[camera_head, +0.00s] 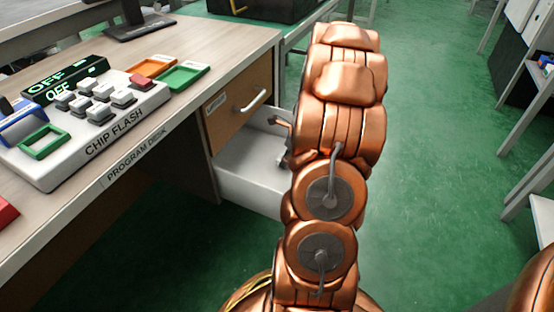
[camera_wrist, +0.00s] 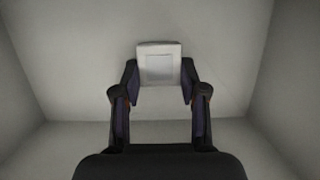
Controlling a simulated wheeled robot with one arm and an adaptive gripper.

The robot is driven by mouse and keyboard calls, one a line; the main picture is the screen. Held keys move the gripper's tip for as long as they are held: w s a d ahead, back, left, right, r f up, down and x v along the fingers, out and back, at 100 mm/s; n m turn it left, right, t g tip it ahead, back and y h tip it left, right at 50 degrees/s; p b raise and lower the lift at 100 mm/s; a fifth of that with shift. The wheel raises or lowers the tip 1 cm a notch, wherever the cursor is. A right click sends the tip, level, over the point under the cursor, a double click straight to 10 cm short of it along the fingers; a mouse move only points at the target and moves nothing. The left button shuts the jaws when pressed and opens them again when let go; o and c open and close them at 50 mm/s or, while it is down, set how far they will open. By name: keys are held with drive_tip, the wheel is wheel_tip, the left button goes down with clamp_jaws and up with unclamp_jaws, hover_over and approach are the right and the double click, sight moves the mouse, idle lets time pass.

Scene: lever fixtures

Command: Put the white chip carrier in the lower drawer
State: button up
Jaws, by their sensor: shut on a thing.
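The white chip carrier (camera_wrist: 160,63) is a small pale square with a raised rim. In the wrist view my gripper (camera_wrist: 160,80) is shut on it, one finger at each side. Pale walls surround the gripper and carrier in that view, as inside a drawer. In the head view the lower drawer (camera_head: 247,180) is pulled open below the closed upper drawer (camera_head: 240,100). My copper arm reaches over it and hides part of it. The gripper is only partly visible there, and the carrier is hidden. I cannot tell whether the carrier touches the drawer floor.
The program desk (camera_head: 225,45) carries the chip flash unit (camera_head: 75,150) with several keys. Orange (camera_head: 152,67) and green (camera_head: 183,77) trays lie behind it. The upper drawer's handle (camera_head: 254,101) sticks out above the open drawer. Green floor is clear at right, beside shelving (camera_head: 530,100).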

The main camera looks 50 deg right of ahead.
sight(274, 162)
drive_tip(key=w, duration=0.1)
drive_tip(key=w+b, duration=0.1)
drive_tip(key=w+a+b, duration=0.1)
drive_tip(key=w, duration=0.1)
drive_tip(key=shift+a+f, duration=0.1)
drive_tip(key=shift+f, duration=0.2)
drive_tip(key=shift+s+f+b, duration=0.15)
drive_tip(key=shift+f+b, duration=0.1)
drive_tip(key=shift+b, duration=0.2)
drive_tip(key=shift+f, duration=0.1)
drive_tip(key=o, duration=1)
drive_tip(key=shift+c, duration=0.2)
